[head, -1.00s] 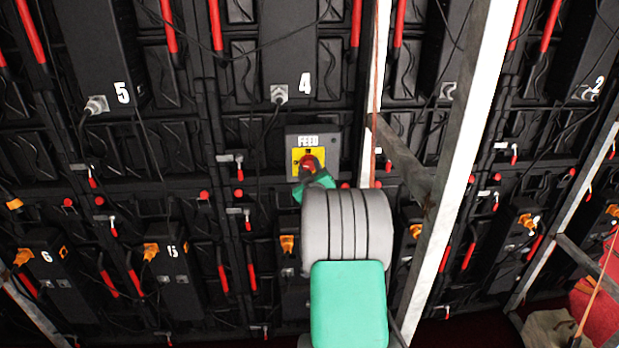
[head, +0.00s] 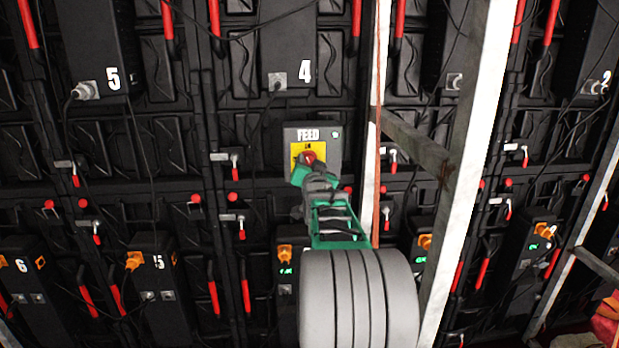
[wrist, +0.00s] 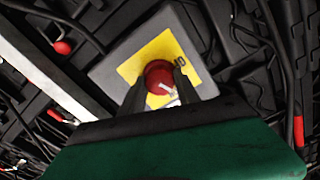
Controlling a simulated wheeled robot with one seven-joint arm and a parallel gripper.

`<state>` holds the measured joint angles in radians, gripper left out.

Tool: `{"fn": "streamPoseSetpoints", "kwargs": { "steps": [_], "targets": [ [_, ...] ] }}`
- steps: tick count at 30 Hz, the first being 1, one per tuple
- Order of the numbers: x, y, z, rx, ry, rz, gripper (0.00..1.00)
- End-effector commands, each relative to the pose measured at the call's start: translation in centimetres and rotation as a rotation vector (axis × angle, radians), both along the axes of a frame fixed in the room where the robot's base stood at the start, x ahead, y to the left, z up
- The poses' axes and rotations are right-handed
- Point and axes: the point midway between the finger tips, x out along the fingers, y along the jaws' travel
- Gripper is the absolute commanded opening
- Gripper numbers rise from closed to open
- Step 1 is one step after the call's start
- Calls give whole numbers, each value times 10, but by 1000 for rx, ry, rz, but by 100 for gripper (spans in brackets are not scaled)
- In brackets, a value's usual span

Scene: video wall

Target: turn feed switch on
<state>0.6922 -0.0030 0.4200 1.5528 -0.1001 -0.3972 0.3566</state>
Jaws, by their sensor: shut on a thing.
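The feed switch is a grey box (head: 330,140) labelled FEED with a yellow plate (head: 298,150) and a red round knob (head: 309,157). A small pale green spot shows at the box's upper right. In the wrist view the red knob (wrist: 157,72) sits on the yellow plate (wrist: 140,58), with lettering at the plate's upper right and a white mark on the knob. My gripper (head: 310,168) is shut on the knob, its dark fingers (wrist: 160,88) on either side of it. The gripper hides the lower part of the knob in the head view.
A pale upright post (head: 465,150) and a thin orange cable (head: 379,100) stand right of the switch. Black panels with red handles and hanging cables surround it.

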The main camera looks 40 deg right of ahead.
Motion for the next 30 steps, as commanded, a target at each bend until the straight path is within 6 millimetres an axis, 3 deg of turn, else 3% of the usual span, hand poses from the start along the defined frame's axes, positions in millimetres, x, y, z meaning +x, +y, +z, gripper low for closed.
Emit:
{"fn": "streamPoseSetpoints", "kwargs": {
  "steps": [15,30],
  "targets": [
    [0,0,-2,284,-196,0,0],
    [0,0,1,335,-231,0,0]
  ]
}}
